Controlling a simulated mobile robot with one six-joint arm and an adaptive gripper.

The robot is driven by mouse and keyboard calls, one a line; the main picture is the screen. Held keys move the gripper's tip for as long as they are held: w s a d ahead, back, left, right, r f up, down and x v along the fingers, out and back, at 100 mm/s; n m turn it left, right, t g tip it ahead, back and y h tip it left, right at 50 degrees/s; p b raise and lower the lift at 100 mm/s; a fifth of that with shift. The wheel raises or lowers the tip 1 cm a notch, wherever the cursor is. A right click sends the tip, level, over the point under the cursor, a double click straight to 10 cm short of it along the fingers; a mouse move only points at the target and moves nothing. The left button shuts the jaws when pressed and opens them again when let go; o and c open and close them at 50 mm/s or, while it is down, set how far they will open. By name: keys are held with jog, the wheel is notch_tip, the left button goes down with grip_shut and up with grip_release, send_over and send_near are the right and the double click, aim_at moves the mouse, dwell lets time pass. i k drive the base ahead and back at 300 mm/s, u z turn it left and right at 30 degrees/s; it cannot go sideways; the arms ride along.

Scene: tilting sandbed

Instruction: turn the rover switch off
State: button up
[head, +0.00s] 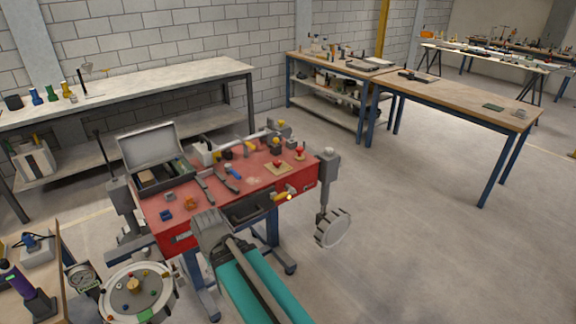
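A red-topped workbench (255,181) stands in the middle of the head view, with wheel-like drums beside it. A yellow handle-like part (281,196) with a small bright spot sits on its front edge. I cannot tell if this is the rover switch, and no on or off marking is readable. Red knobs on a tan plate (279,168) stand on the top, at the right. My arm reaches up from the bottom, and my gripper (208,222) is at the bench's front edge, left of the yellow part and apart from it. Its fingers are too small to read.
An open grey case (150,146) stands on the bench's left, with loose tools beside it. A grey wheel (332,229) is at the right and a round drum (137,291) at the lower left. Wooden tables (455,100) stand behind; the floor at right is clear.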

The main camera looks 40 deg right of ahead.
aim_at(276, 163)
jog(key=z, duration=0.5)
jog(key=k, duration=1.15)
jog(key=z, duration=0.7)
jog(key=i, duration=2.05)
jog(key=u, duration=0.7)
